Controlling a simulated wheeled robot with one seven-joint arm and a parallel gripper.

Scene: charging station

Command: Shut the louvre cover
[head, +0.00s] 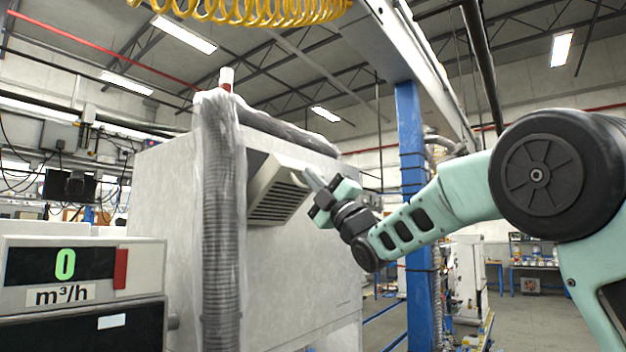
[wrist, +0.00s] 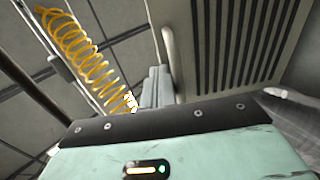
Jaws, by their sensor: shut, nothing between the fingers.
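The louvre cover (head: 270,192) is a beige panel with dark slats on the face of a large pale grey cabinet. It stands out from the cabinet at a tilt, with a dark gap (head: 256,160) at its upper left, so it is open. My gripper (head: 312,180) is at the cover's right edge, its fingers shut and empty. I cannot tell whether the fingertips touch the cover. In the wrist view the shut fingers (wrist: 157,85) show beside the slatted face of the cover (wrist: 235,45), which fills the upper right.
A grey ribbed hose (head: 222,230) wrapped in plastic runs down the cabinet (head: 310,270) left of the cover. A blue post (head: 412,200) stands behind my arm. A meter reading 0 m³/h (head: 70,275) is at lower left. A yellow coiled hose (head: 245,10) hangs overhead.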

